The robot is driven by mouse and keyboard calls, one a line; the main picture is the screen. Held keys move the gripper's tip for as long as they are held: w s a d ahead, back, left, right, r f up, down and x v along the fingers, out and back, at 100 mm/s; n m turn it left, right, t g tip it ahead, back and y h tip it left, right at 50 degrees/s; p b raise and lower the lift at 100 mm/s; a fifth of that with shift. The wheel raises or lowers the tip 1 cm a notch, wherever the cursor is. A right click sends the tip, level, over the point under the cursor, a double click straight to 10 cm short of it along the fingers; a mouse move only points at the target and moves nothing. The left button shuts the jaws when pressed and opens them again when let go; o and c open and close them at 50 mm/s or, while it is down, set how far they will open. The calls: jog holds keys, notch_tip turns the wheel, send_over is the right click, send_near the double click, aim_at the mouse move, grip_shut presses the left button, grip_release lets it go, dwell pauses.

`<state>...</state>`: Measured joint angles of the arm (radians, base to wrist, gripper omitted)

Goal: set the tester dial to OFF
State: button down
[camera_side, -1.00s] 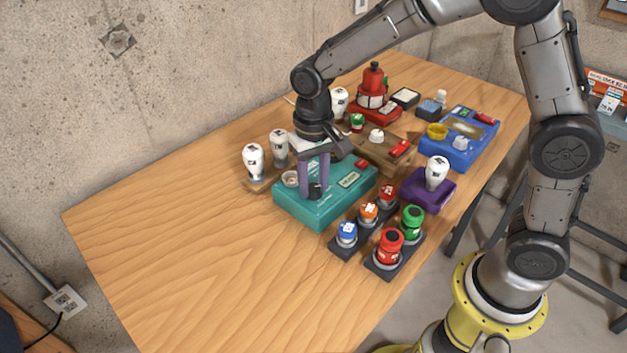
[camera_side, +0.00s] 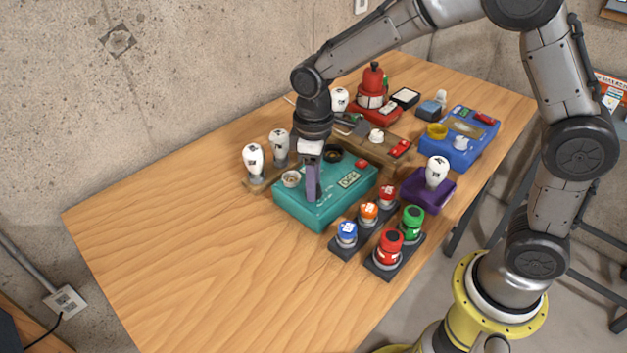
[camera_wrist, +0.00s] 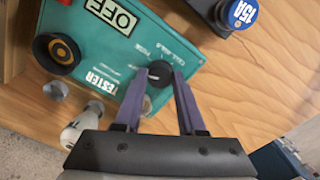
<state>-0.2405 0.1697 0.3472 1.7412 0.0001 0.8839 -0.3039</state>
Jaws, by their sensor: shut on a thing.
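The teal tester box (camera_side: 330,208) stands in the middle of the table. Its "TESTER" lettering and a white OFF label (camera_wrist: 112,14) show in the wrist view. The label also shows in the side view (camera_side: 350,179). The round black dial (camera_wrist: 160,72) sits on the box top between the purple fingertips of my gripper (camera_wrist: 166,76), which is shut on it. My gripper (camera_side: 312,198) points straight down onto the box in the side view, and its fingers hide the dial there. I cannot make out the dial's pointer.
A black ring socket (camera_wrist: 58,53) is on the box top. A blue 15A fuse (camera_wrist: 243,13) stands close by. White fuses (camera_side: 254,160) stand behind the box, and coloured fuses (camera_side: 390,245) in front. A purple block (camera_side: 428,190) is at the right. The table's left side is clear.

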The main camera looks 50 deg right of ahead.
jog(key=shift+r+n, duration=0.15)
jog(key=shift+n, duration=0.45)
jog(key=c, duration=0.5)
grip_release()
notch_tip(320, 180, up, 14)
dwell(0.3)
